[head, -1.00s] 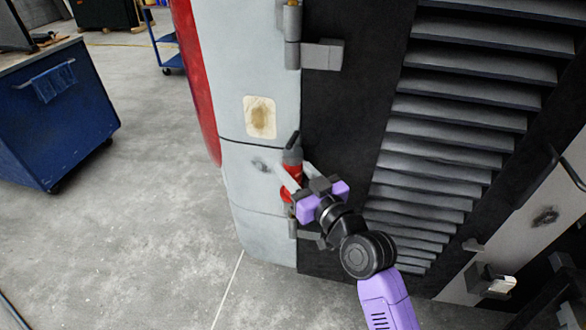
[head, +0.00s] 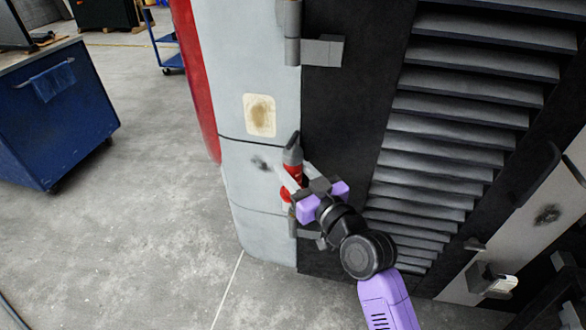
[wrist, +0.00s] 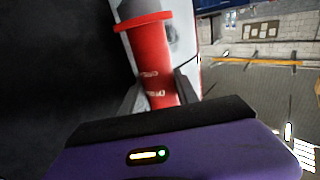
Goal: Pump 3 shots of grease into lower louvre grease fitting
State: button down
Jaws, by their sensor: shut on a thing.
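My gripper (head: 294,185) is shut on a red grease gun (head: 292,172) with a dark grey top. The gun stands roughly upright beside the coach's grey panel, close to the lower hinge on the black louvred door's left edge. In the wrist view, the grease gun (wrist: 152,65) shows as a red cylinder with a flange and pale lettering, between the two grey fingers. A small dark round spot (head: 259,163) on the panel lies just left of the gun's top. I cannot tell whether it is the fitting, or whether the gun touches it.
The black louvred door (head: 345,130) fills the middle, with an upper hinge (head: 320,50) above my gripper. A stained tan patch (head: 260,115) is on the panel. A blue cabinet (head: 55,115) stands at left; the concrete floor (head: 150,220) between is clear.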

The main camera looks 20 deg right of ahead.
jog(key=shift+f+b, duration=0.5)
jog(key=shift+f, duration=0.2)
dwell(0.4)
jog(key=shift+r+p, duration=0.5)
jog(key=shift+r, duration=0.65)
dwell(0.6)
jog(key=shift+f+b, duration=1)
jog(key=shift+f, duration=0.15)
dwell(1.4)
jog(key=shift+r, duration=0.15)
jog(key=shift+r+p, duration=0.65)
jog(key=shift+r, duration=0.3)
dwell(1.5)
